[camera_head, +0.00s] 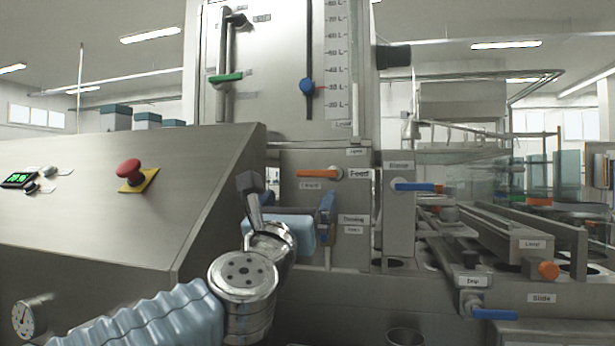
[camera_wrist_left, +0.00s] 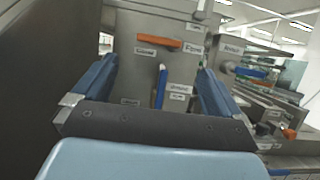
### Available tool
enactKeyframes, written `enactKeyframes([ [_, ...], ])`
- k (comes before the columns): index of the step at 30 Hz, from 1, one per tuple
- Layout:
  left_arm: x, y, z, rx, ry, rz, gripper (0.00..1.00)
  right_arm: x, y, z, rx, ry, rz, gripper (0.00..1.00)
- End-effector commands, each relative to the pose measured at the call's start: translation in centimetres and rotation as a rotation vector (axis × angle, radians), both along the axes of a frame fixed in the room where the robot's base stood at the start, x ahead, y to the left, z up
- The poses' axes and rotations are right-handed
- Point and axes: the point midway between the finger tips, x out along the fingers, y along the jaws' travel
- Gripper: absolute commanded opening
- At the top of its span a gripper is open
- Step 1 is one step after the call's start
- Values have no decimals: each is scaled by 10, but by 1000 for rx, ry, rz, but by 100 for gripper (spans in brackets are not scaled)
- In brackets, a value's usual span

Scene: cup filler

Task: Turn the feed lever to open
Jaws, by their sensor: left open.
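The feed lever (camera_head: 320,173) has an orange handle on the steel front panel, beside the "Feed" label. It lies about level, its handle pointing left above the "Closed" label; an "Open" label sits above its pivot. In the left wrist view the feed lever (camera_wrist_left: 158,41) shows ahead, beyond the fingers. My left gripper (camera_head: 308,202) is just below and in front of the lever, apart from it. In the left wrist view its two blue fingers stand wide apart, with nothing held between them (camera_wrist_left: 154,76). My right gripper is not in view.
A blue upright lever (camera_wrist_left: 160,86) shows between my fingers, below the feed lever. Another blue-handled lever (camera_head: 413,187) is to the right. A red emergency button (camera_head: 129,171) sits on the sloped cabinet (camera_head: 90,225) at left. The conveyor area lies at right.

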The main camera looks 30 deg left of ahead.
Motion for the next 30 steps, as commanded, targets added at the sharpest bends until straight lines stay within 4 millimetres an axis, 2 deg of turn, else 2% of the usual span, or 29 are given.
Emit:
enactKeyframes([
  [9, 68, 16, 31, 4, 5, 2, 100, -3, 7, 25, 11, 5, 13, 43],
  [15, 96, 23, 41, 4, 4, 2, 100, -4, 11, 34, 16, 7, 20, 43],
  [21, 106, 25, 44, 4, 3, 1, 100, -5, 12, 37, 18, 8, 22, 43],
  [28, 106, 25, 43, 4, 3, 1, 100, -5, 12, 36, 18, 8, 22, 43],
  [30, 106, 25, 44, 4, 3, 1, 89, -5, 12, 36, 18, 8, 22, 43],
])
